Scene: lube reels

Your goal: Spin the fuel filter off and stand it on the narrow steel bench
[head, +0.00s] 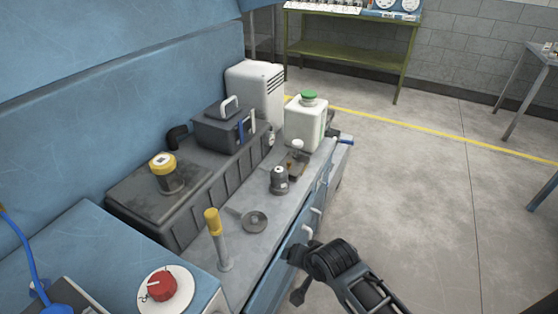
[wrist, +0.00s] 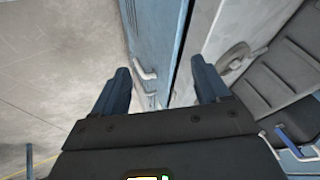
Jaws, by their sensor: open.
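A small dark grey canister with a lighter top (head: 279,181) stands upright on the grey ledge of the blue machine; it looks like the fuel filter, but I cannot be sure. My gripper (head: 298,273) is in front of the ledge, to the right of the blue drawer fronts, apart from the canister. In the wrist view my gripper (wrist: 163,85) is open and empty, with a blue panel and a white handle beyond its fingers. A grey-topped table at the far right (head: 539,56) may be the narrow steel bench; only part of it shows.
On the ledge are a flat round disc (head: 255,221), a yellow-topped post (head: 213,222) and a white jug with a green cap (head: 306,125). A green bench (head: 350,50) stands at the back. Open floor lies right.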

